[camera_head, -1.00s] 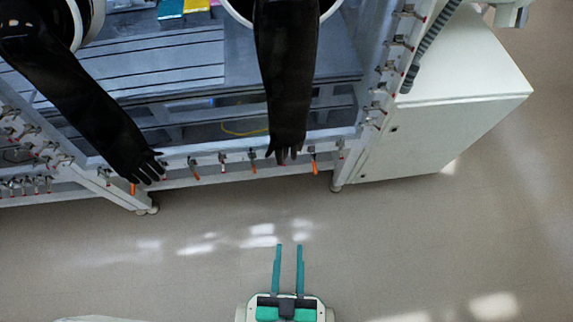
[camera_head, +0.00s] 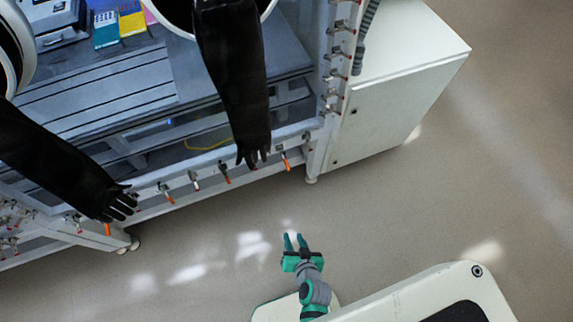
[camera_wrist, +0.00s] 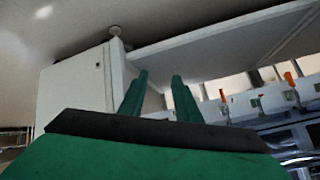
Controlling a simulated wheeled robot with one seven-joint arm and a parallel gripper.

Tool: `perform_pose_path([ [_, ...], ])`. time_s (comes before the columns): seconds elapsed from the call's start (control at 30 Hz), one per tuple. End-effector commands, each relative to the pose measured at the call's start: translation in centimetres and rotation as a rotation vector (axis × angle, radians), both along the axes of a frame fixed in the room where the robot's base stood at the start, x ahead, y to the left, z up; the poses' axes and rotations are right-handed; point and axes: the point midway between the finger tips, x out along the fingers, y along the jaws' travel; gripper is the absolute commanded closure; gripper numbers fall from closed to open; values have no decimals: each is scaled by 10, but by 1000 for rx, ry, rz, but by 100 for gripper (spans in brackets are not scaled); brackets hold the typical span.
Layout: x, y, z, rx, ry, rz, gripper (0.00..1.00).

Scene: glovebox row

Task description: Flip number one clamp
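Several toggle clamps line the lower front rail of the glovebox in the head view, among them a clamp with an orange handle (camera_head: 286,160) at the right end and others further left (camera_head: 225,173) (camera_head: 167,194). No number is readable, so I cannot tell which is number one. Clamps also show in the wrist view (camera_wrist: 291,82), right of my fingers. My gripper (camera_head: 295,239) is over the floor, in front of and apart from the rail. Its green fingers (camera_wrist: 160,79) are apart with nothing between them.
Two black gloves (camera_head: 232,85) (camera_head: 55,165) hang from the glovebox ports, their fingers close to the rail. A white cabinet (camera_head: 400,105) stands to the right of the frame. A vertical post (camera_head: 338,60) carries more clamps. The floor (camera_head: 200,245) before the rail is clear.

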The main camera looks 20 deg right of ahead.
Motion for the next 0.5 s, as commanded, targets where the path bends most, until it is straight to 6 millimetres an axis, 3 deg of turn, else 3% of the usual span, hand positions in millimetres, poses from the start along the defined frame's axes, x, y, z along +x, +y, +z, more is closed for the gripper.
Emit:
perform_pose_path([
  [0.1,31,-16,-25,125,12,-13,70],
  [0.23,65,-31,-36,268,-11,1,70],
  [0.37,103,-50,-28,406,-83,36,70],
  [0.5,140,-76,-1,525,-198,91,70],
])
